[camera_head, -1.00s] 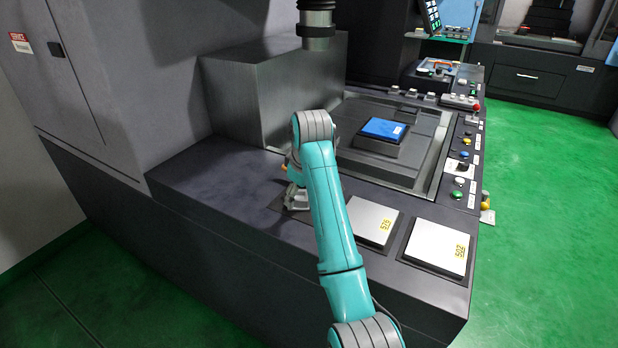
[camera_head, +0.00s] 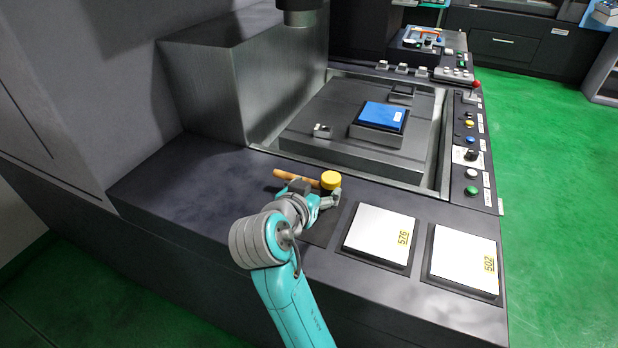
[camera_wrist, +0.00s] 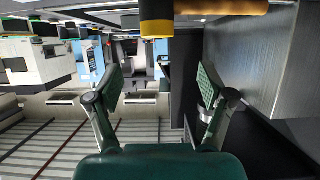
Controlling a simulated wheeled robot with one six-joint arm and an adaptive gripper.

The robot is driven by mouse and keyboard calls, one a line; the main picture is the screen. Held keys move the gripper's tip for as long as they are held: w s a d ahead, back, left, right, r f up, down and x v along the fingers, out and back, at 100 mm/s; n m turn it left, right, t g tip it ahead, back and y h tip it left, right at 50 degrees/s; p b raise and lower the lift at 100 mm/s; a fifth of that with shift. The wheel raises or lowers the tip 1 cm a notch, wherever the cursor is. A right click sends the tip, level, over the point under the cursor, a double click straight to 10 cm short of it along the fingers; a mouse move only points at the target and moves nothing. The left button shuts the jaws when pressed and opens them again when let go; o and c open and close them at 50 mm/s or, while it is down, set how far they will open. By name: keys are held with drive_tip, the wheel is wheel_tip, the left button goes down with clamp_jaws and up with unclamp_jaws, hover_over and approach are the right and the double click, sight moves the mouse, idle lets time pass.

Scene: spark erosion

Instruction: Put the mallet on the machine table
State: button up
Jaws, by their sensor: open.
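The mallet has a yellow-capped dark head (camera_head: 331,180) and a wooden handle (camera_head: 296,178) pointing left, over the front ledge of the machine. My gripper (camera_head: 319,192) is open right by the head and partly hides it. In the wrist view the spread fingers (camera_wrist: 162,85) have nothing between them. The mallet head (camera_wrist: 157,18) and handle (camera_wrist: 222,7) show along the top edge there, beyond the fingertips and cut off by the frame. The grey machine table (camera_head: 345,108) lies behind the ledge in a recessed basin.
A blue-topped block (camera_head: 381,117) sits on the machine table, with a small metal piece (camera_head: 322,131) to its left. Two white plates (camera_head: 380,235) (camera_head: 464,262) lie on the ledge to the right. A dark spindle (camera_head: 300,10) hangs above. The ledge's left part is clear.

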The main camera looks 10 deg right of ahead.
sight(332, 176)
drive_tip(key=shift+x, duration=5.35)
drive_tip(key=shift+s+d+f, duration=0.1)
drive_tip(key=shift+s+d, duration=0.05)
drive_tip(key=shift+s, duration=0.05)
drive_tip(key=c, duration=1.3)
clamp_jaws()
